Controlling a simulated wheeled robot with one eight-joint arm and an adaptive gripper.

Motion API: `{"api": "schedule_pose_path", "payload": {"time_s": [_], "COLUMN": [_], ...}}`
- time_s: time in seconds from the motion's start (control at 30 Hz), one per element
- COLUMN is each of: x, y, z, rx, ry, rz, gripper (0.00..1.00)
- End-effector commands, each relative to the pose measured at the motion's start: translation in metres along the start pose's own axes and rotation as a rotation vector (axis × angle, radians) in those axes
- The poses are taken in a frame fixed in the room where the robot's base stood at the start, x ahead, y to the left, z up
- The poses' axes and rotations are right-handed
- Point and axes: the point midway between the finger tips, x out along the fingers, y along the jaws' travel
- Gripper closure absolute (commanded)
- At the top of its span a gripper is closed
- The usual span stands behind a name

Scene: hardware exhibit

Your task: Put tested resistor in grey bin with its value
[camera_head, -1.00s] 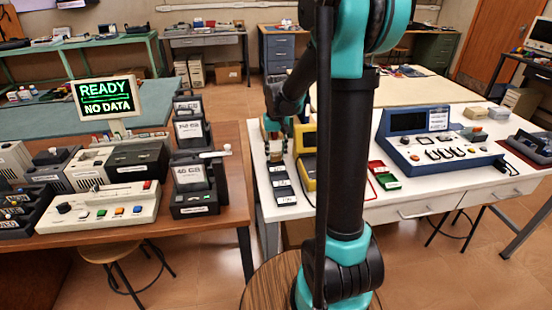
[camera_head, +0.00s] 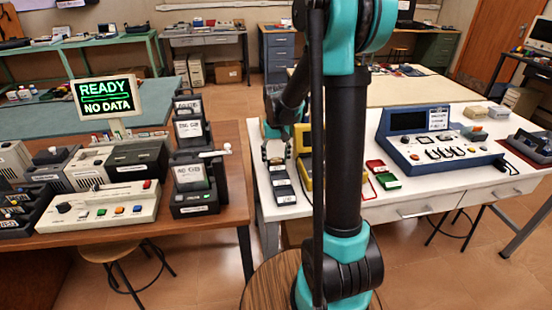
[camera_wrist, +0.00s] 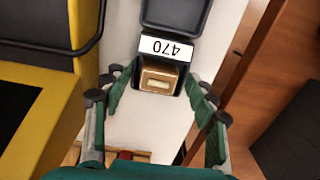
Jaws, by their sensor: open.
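Grey bins stand in a row at the left end of the white table; the front bin (camera_head: 285,197) shows clearly in the head view. In the wrist view the bin label (camera_wrist: 166,48) reads 470, upside down. A small tan-brown block with a pale centre, apparently the resistor (camera_wrist: 159,83), sits in the dark-edged compartment beside that label. My gripper (camera_wrist: 158,108) is open, its green fingers spread apart to either side of that bin and clear of the block. In the head view my gripper (camera_head: 276,156) is low over the far end of the row.
A yellow device (camera_head: 303,165) stands close right of the bins. Red and green trays (camera_head: 383,175) and a blue test console (camera_head: 430,140) are farther right. On the left, a screen (camera_head: 104,98) reads READY, NO DATA. The table's left edge is close.

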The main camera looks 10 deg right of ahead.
Motion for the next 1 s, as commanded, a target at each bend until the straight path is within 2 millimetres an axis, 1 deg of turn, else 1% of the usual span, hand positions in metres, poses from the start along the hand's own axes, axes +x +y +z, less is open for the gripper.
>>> {"api": "schedule_pose_path", "payload": {"time_s": [0.17,0.27,0.37,0.7,0.8,0.9,1.0], "x": [-0.002,-0.01,-0.025,-0.091,-0.105,-0.116,-0.121], "y": [0.0,0.0,0.0,0.0,0.0,0.0,0.0], "z": [0.0,0.0,0.0,0.001,0.0,0.0,0.0], "rx": [0.0,0.0,0.0,0.0,0.0,0.0,0.0], "ry": [0.0,0.0,0.0,-0.001,-0.001,-0.001,-0.001], "rz": [0.0,0.0,0.0,0.0,0.0,0.001,0.001], "gripper": [0.42,0.42,0.42,0.42,0.42,0.42,0.42]}}
